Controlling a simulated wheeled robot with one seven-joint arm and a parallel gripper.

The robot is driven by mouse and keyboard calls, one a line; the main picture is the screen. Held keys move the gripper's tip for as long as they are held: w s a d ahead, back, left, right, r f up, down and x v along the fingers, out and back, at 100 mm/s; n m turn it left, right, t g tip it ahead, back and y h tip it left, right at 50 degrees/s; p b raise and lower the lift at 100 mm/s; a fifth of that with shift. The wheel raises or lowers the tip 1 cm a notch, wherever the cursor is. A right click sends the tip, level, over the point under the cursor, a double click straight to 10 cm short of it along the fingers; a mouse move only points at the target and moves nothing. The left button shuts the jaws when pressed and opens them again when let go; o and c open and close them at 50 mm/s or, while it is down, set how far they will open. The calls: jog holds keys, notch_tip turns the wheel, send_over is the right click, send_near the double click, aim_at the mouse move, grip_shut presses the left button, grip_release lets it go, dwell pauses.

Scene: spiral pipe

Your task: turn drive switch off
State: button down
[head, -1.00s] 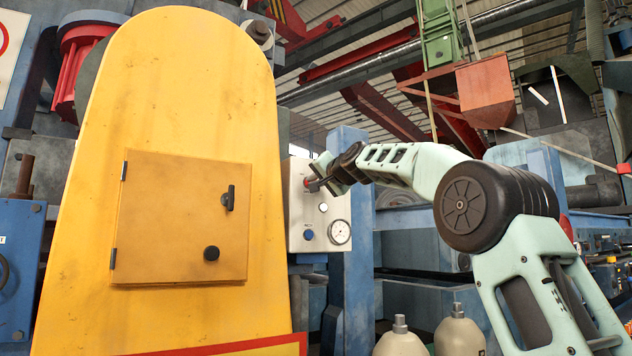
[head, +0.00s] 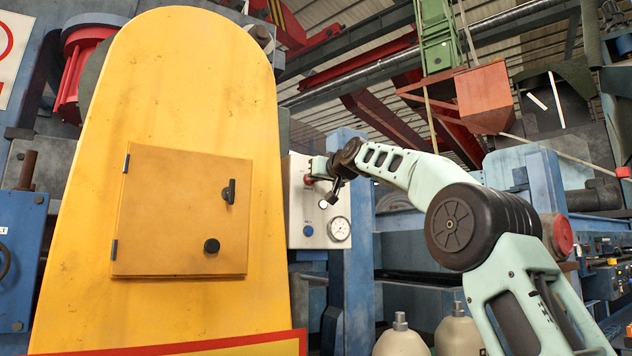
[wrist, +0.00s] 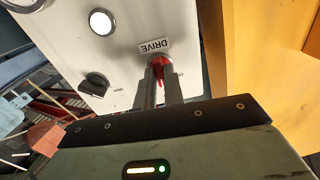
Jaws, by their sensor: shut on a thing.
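The drive switch (wrist: 159,66) is a small red knob on a pale control panel (head: 297,228). It sits beside a "DRIVE" label (wrist: 155,46), which appears upside down in the wrist view. My gripper (wrist: 161,82) is shut on the red knob, with a grey finger on each side covering much of it. In the head view, my gripper (head: 309,178) reaches the upper part of the panel from above right. The knob's exact angle is hard to tell.
A black knob (wrist: 94,85) and a white round lamp (wrist: 101,22) are close to the drive switch. A blue button (head: 308,230) and a gauge (head: 339,229) are lower on the panel. A large yellow housing (head: 180,90) stands close on the panel's left.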

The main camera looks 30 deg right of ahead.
jog(key=n+b, duration=0.1)
jog(key=n, duration=0.8)
jog(key=shift+n, duration=0.4)
dwell(0.4)
jog(key=c, duration=1.5)
grip_release()
jog(key=shift+s, duration=0.1)
